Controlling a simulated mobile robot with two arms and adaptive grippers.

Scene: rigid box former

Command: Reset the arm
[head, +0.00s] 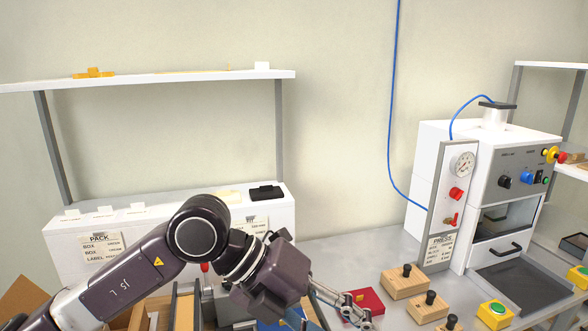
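My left arm comes in from the lower left and reaches across the front of the bench. Its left gripper (350,312) is at the bottom centre, with thin metal fingers pointing down and right. The fingers overlap a red block (372,299) in the picture; I cannot tell whether they touch it. The finger tips are small and near the frame's lower edge, so how far apart they are is unclear. My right arm and gripper are not in view.
A white press (487,180) with a gauge panel stands at the right. Wooden blocks with black knobs (404,282) and a yellow button box (495,315) sit on the grey bench (345,250). A white packing unit (75,240) and a shelf (150,79) are at the left.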

